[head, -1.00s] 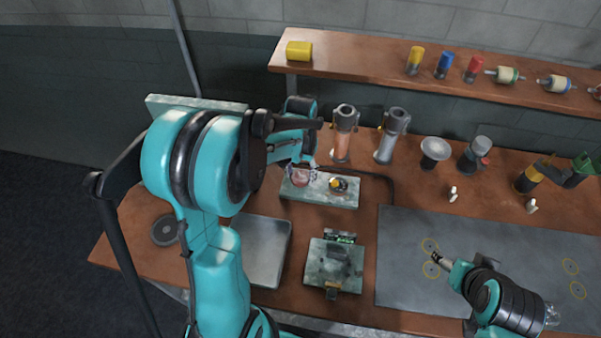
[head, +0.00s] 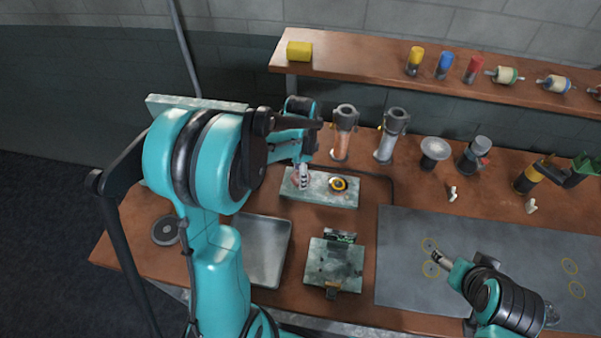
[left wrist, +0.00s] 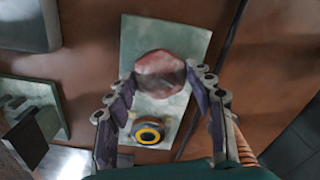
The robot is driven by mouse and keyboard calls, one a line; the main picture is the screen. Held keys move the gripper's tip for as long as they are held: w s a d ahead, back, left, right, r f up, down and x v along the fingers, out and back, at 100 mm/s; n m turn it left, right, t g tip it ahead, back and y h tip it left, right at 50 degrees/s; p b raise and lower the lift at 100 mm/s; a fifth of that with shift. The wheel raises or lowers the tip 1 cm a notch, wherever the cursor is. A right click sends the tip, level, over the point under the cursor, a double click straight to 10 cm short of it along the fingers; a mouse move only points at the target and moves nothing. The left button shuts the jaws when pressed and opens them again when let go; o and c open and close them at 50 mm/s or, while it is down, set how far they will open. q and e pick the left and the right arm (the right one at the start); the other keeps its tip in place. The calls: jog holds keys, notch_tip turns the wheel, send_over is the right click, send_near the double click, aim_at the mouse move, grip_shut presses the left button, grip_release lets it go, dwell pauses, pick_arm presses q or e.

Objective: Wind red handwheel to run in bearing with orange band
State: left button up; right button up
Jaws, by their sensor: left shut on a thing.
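The red handwheel (left wrist: 160,73) is a faceted, dull red knob on a pale green-grey plate. In the head view it is mostly hidden by my left gripper (head: 303,184). In the left wrist view my left gripper (left wrist: 163,82) has its two fingers on opposite sides of the handwheel, closed on its rim. The bearing with a yellow-orange band (left wrist: 148,135) sits on the same plate beside the handwheel; it also shows in the head view (head: 339,184). How far in it sits I cannot tell. My right gripper (head: 434,260) is over the grey mat, its fingers too small to read.
A fixture block (head: 334,265) and a grey tray (head: 265,250) stand in front of the plate (head: 320,198). Two upright cylinders (head: 345,135) (head: 391,135) stand behind. The grey mat (head: 480,270) is mostly clear. A shelf (head: 380,75) runs along the back.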

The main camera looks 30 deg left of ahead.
pick_arm(q)
jog(key=m, duration=0.5)
jog(key=shift+m, duration=2.6)
jog(key=o, duration=1.1)
jog(key=shift+o, duration=0.2)
notch_tip(320, 180, up, 12)
